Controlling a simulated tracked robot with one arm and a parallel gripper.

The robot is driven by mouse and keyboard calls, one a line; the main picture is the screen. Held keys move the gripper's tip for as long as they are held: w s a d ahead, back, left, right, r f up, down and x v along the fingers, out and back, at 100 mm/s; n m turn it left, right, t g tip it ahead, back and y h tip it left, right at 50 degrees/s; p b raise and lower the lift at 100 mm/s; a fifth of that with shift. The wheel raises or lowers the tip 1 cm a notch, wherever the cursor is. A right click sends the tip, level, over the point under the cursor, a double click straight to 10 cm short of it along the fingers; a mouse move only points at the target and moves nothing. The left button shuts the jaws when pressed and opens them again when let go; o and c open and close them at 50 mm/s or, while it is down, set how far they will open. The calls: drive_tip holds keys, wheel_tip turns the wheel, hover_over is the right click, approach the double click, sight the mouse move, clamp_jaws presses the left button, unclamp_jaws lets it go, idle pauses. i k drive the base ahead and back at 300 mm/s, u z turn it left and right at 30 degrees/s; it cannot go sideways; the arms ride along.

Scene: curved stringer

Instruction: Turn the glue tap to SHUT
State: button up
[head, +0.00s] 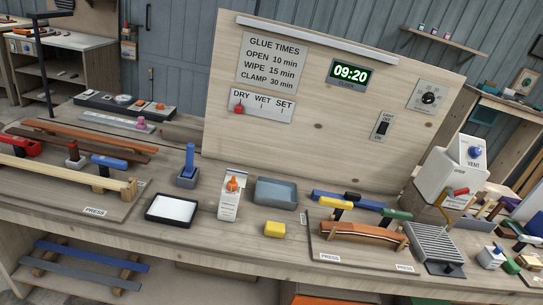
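A white box-like container with a printed label (228,206) stands upright on the bench, left of centre. An orange piece (233,183) sits on its top; it looks like the glue tap, but I cannot read its setting. The lettering on the container is too small to read. My gripper is not in view, so I cannot see whether it holds anything.
A black-rimmed white tray (172,209) lies left of the container. A blue-grey tray (276,192) and a yellow block (274,229) lie to its right. A blue-handled tool (189,165) stands behind left. An upright wooden panel (300,140) stands behind. Clamped strips crowd both sides.

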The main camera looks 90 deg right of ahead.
sight(450, 192)
drive_tip(key=z, duration=0.55)
drive_tip(key=i, duration=0.1)
drive_tip(key=z, duration=3)
drive_tip(key=k, duration=0.9)
drive_tip(key=z, duration=0.2)
drive_tip(key=i, duration=0.9)
drive_tip(key=u, duration=0.15)
